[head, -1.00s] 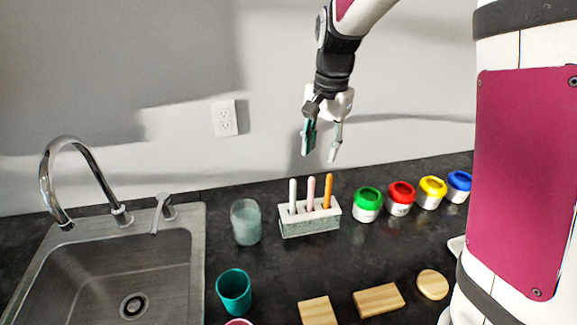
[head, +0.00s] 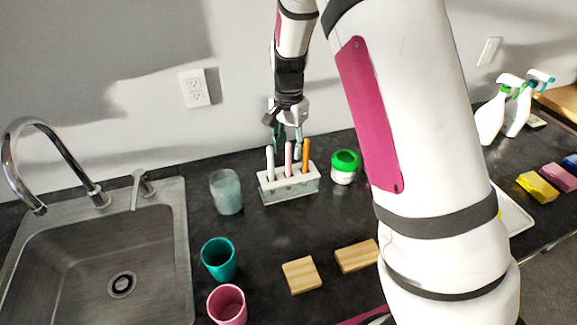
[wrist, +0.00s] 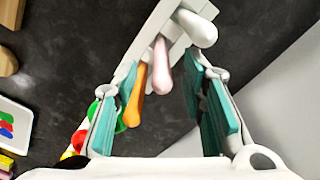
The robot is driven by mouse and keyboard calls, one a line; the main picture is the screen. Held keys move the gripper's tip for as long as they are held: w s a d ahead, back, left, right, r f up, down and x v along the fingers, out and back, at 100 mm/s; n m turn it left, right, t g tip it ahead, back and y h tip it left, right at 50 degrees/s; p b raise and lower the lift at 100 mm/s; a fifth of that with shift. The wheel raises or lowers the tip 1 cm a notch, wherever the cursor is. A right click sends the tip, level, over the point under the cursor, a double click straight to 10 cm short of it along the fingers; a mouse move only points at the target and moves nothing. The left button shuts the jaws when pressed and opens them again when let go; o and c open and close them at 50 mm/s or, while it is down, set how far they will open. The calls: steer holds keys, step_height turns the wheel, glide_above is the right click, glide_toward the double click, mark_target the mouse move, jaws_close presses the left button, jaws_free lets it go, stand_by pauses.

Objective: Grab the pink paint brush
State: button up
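The pink paint brush (head: 289,160) stands upright in a pale holder (head: 290,189), between a white brush (head: 270,163) and an orange brush (head: 306,156). My gripper (head: 289,141) is just above and behind the brush tops, pointing down. In the wrist view the teal finger pads are wide apart, and the pink brush (wrist: 161,68) shows between them without visible contact. The orange brush (wrist: 137,95) also shows inside, near the left finger. The white brush (wrist: 197,28) lies beyond the right fingertip. My gripper is open and holds nothing.
A glass jar (head: 226,192) stands left of the holder, and a green-lidded paint pot (head: 344,167) stands right. Teal (head: 219,260) and pink (head: 227,304) cups and wooden blocks (head: 301,275) are in front. A sink (head: 98,262) is at left. My arm hides much of the right counter.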

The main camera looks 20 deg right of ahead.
mark_target(288, 173)
steer(key=shift+f, duration=2.6)
jaws_close()
